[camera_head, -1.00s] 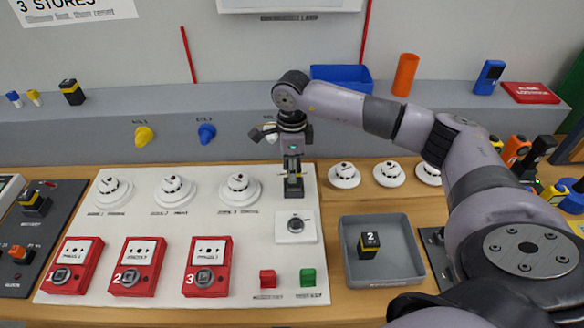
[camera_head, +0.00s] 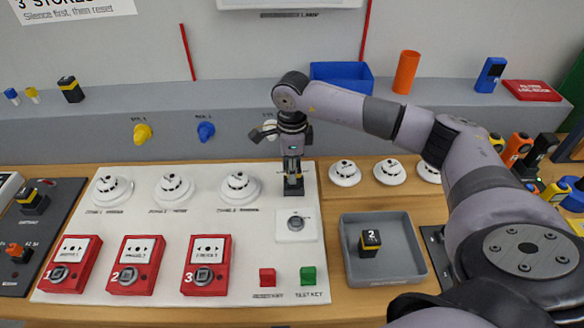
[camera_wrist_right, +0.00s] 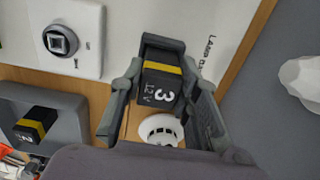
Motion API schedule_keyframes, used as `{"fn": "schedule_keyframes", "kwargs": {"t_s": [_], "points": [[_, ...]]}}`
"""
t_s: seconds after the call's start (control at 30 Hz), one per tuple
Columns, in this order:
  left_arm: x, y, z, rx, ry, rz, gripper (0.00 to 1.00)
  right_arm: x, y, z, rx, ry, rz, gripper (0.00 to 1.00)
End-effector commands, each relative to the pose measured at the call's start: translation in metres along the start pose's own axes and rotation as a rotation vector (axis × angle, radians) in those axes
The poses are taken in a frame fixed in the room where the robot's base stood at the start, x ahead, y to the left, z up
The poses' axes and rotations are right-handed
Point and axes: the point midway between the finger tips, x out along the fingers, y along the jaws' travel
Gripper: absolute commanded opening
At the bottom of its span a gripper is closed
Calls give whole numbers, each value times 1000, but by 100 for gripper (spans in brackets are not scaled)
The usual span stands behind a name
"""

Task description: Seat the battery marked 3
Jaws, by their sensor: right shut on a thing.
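The battery marked 3 (camera_wrist_right: 161,85) is dark with a yellow band, and it sits between the fingers of my right gripper (camera_wrist_right: 160,100) in the right wrist view. In the head view, my right gripper (camera_head: 292,168) points down at a dark holder (camera_head: 293,187) near the right side of the white panel (camera_head: 258,240). The gripper is shut on the battery, right over the holder. The fingers hide much of the battery in the head view, and I cannot tell whether it is fully down in the holder. My left gripper is out of view.
A grey tray (camera_head: 350,272) holds a battery marked 2 (camera_head: 369,242), right of the panel. Red call points (camera_head: 208,265), white detectors (camera_head: 240,188) and a key switch (camera_head: 295,224) are on the panel. Loose detectors (camera_head: 344,173) lie right of my gripper.

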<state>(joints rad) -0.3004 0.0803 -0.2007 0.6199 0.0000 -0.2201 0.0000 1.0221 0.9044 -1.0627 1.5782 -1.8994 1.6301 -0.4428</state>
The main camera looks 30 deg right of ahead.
Motion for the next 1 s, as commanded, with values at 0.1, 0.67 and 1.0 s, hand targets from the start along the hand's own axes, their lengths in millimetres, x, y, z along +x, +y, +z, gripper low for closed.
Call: {"fn": "schedule_keyframes", "kwargs": {"t_s": [0.1,0.67,1.0], "points": [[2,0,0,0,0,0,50,2,0,0,0,-1,-1,0],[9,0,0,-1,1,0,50,10,0,0,0,-1,-1,0],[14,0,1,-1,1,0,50,16,0,0,0,-1,-1,0]]}}
